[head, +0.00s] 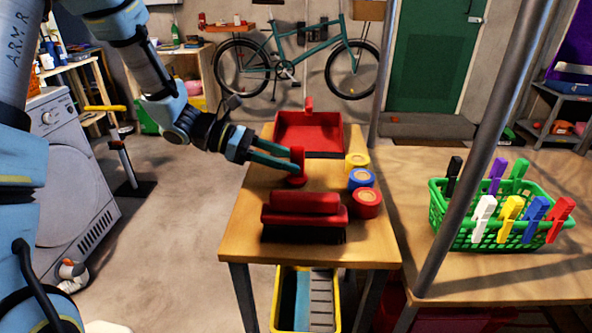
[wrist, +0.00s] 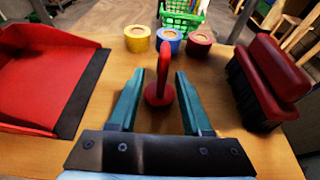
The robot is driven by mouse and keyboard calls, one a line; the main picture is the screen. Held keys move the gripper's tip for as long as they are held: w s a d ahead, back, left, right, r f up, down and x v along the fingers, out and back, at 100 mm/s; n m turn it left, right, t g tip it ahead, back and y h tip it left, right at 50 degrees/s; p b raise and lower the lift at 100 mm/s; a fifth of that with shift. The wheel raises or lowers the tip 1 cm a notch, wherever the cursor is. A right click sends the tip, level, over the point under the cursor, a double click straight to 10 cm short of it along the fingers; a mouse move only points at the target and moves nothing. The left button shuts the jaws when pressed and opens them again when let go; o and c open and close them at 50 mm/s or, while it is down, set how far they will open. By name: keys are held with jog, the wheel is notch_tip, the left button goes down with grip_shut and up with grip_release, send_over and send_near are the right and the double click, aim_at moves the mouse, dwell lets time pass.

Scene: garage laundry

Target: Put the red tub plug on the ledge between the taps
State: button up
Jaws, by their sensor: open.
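The red tub plug (head: 297,161) stands upright on the small wooden table, with a round base and a tall loop handle. In the wrist view the plug (wrist: 159,95) is between my two teal fingers, with a gap on each side. My gripper (head: 296,168) is open, reaching in from the left at low height. In the wrist view my gripper (wrist: 160,74) shows both fingers spread, one on each side of the plug and apart from it. No taps or ledge show in either view.
On the wooden table (head: 245,215) are a red dustpan (head: 308,132), a red brush (head: 304,211) and yellow, blue and red tape rolls (head: 361,179). A green peg basket (head: 470,236) stands on the right table. A metal post (head: 462,190) rises between the tables. A white washer (head: 75,190) stands left.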

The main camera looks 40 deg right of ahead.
jog(key=x, duration=0.2)
jog(key=p+x, duration=0.1)
jog(key=x, duration=0.2)
jog(key=shift+s+d+r, duration=0.1)
jog(key=shift+s+r, duration=0.05)
jog(key=shift+s, duration=0.1)
grip_shut()
dwell(0.4)
